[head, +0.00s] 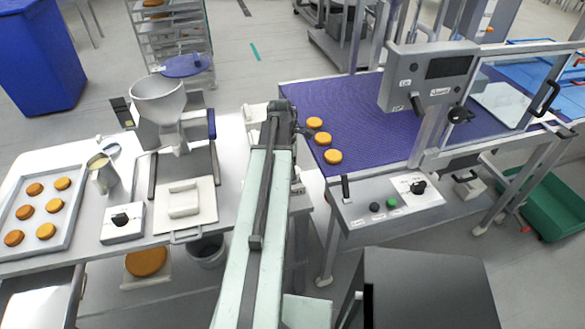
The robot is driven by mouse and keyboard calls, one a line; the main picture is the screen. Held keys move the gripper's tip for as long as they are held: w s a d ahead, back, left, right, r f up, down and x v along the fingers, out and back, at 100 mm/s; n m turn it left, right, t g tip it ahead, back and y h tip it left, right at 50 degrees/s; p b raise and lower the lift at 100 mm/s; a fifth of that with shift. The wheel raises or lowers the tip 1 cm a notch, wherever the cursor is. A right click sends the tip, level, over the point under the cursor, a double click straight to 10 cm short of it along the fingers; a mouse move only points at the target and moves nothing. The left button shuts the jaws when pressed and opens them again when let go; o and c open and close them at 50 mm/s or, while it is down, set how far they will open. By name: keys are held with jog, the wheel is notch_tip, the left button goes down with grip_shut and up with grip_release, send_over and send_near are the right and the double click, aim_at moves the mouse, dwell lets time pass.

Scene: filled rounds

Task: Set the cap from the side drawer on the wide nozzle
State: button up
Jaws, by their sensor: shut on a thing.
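My gripper (284,110) is at the far end of my pale green arm, over the gap between the white table and the purple conveyor. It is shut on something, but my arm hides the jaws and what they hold. A white hopper (157,99) stands on a filling machine on the table to the left, with a pale spout (178,144) low at its right. I cannot tell whether this is the wide nozzle. An open drawer (40,300) with a pale inside seems to show at the lower left. No cap can be made out.
A tray (71,208) of several filled rounds, a metal jug (102,174), a knob box (121,223) and a white plate with a handle (184,205) are on the table. Three rounds lie on the purple conveyor (345,105). A green crate (549,205) is at right.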

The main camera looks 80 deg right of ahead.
jog(key=shift+f, duration=0.25)
dwell(0.3)
jog(key=o, duration=1.9)
jog(key=shift+c, duration=0.2)
jog(key=shift+r, duration=0.1)
notch_tip(320, 180, up, 7)
jog(key=p, duration=0.6)
